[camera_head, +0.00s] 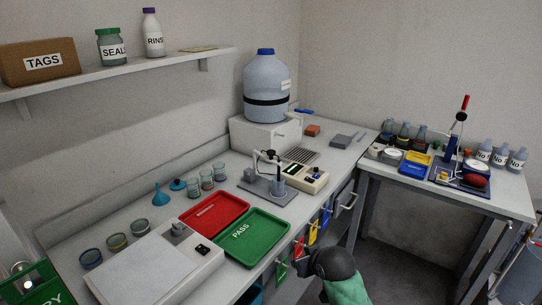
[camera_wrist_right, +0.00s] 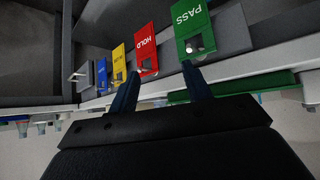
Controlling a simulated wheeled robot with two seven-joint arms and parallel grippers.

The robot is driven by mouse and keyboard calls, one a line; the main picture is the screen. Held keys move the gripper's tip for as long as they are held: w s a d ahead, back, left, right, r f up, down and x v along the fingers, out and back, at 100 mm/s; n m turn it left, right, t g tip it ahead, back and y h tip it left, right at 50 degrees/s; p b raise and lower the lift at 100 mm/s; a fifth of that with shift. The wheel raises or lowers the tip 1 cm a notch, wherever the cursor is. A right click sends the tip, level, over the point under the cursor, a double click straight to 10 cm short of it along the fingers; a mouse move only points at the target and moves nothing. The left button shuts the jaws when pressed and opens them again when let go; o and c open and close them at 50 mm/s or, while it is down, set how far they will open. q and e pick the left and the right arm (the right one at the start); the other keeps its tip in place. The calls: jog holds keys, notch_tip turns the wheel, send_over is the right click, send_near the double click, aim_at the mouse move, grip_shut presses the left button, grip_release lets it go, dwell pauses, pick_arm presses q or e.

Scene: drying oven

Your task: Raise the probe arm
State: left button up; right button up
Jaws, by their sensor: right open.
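The probe stand (camera_head: 258,187) is on the long bench, with a grey base plate. Its pale probe arm (camera_head: 266,158) has a dark knob and reaches over a small beaker (camera_head: 279,187). Whether the probe tip is inside the beaker is too small to tell. A beige meter (camera_head: 303,177) with a dark display stands beside it. My right gripper (camera_head: 306,258) is low at the bench's front edge, in front of and below the stand. In the right wrist view its two dark fingers (camera_wrist_right: 160,88) are apart and empty. My left gripper is not in view.
Hanging PASS (camera_wrist_right: 191,25), HOLD (camera_wrist_right: 146,50) and other coloured tags line the bench front close to my right gripper. Red (camera_head: 214,212) and green (camera_head: 253,237) trays lie left of the stand. A large blue bottle (camera_head: 266,85) stands behind.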

jog(key=w+a+r+n+t+y, duration=0.1)
jog(key=w+a+r+t, duration=0.1)
jog(key=w+r, duration=0.75)
jog(key=t+y, duration=0.5)
send_near(274, 153)
jog(key=x, duration=0.3)
jog(key=shift+w+a+f+n+p, duration=0.15)
jog(key=shift+w+a+n+p, duration=0.2)
jog(key=shift+w, duration=0.2)
jog(key=p+x, duration=0.1)
jog(key=x, duration=0.5)
jog(key=shift+a+p, duration=0.1)
jog(key=shift+p, duration=0.2)
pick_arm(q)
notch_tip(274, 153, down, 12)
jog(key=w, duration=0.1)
pick_arm(e)
jog(key=shift+w+a, duration=0.3)
jog(key=shift+w, duration=0.2)
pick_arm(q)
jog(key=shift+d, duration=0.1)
pick_arm(e)
jog(key=shift+c, duration=0.2)
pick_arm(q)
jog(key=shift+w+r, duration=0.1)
pick_arm(e)
grip_shut()
